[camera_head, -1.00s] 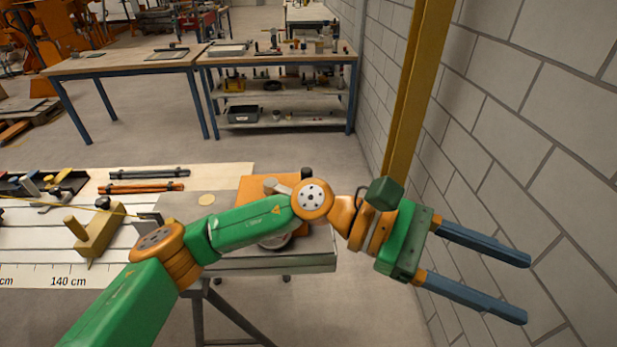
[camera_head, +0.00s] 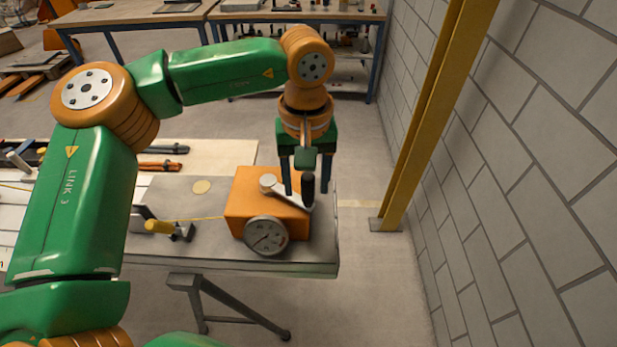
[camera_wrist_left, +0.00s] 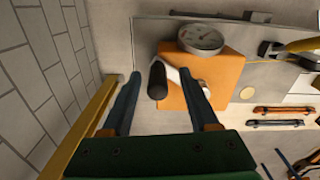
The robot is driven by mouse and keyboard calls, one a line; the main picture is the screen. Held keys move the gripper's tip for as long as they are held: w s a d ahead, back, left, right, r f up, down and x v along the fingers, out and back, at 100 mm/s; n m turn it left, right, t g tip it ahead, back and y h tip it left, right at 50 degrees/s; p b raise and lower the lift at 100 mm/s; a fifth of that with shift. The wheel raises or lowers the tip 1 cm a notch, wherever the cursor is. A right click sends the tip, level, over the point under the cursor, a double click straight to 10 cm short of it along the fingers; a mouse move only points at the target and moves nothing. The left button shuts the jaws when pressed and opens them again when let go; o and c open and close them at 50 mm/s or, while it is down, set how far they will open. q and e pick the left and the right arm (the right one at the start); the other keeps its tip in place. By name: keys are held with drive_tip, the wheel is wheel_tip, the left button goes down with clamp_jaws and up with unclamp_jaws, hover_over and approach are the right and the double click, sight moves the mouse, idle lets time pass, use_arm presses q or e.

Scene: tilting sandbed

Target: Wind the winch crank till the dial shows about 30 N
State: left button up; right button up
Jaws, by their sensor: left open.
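The orange winch box (camera_head: 247,207) sits on the right end of the grey bench top. Its pale crank arm (camera_head: 288,192) reaches right to a black upright handle (camera_head: 308,188). The round dial (camera_head: 266,236) is on the box's front; its reading is too small to tell. It also shows in the wrist view (camera_wrist_left: 201,39). My left gripper (camera_head: 306,190) points down over the crank, open. In the wrist view, the black handle (camera_wrist_left: 157,80) stands between its two blue fingers (camera_wrist_left: 161,73), nearer one finger, with gaps visible. My right gripper is not in view.
A yellow cord (camera_head: 208,218) runs left from the box past a yellow-topped fitting (camera_head: 160,227). A yellow post (camera_head: 420,130) and block wall (camera_head: 530,180) stand to the right. The floor between bench and post is clear.

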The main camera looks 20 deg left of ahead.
use_arm(q)
drive_tip(key=shift+s+f, duration=0.1)
drive_tip(key=shift+f, duration=0.35)
drive_tip(key=shift+w+a+f, duration=0.1)
drive_tip(key=shift+w+f, duration=0.15)
drive_tip(key=shift+f, duration=0.1)
drive_tip(key=shift+w+f, duration=0.2)
drive_tip(key=shift+w, duration=0.25)
drive_tip(key=shift+s+r, duration=0.1)
drive_tip(key=shift+s, duration=0.1)
clamp_jaws()
drive_tip(key=shift+w+r, duration=0.1)
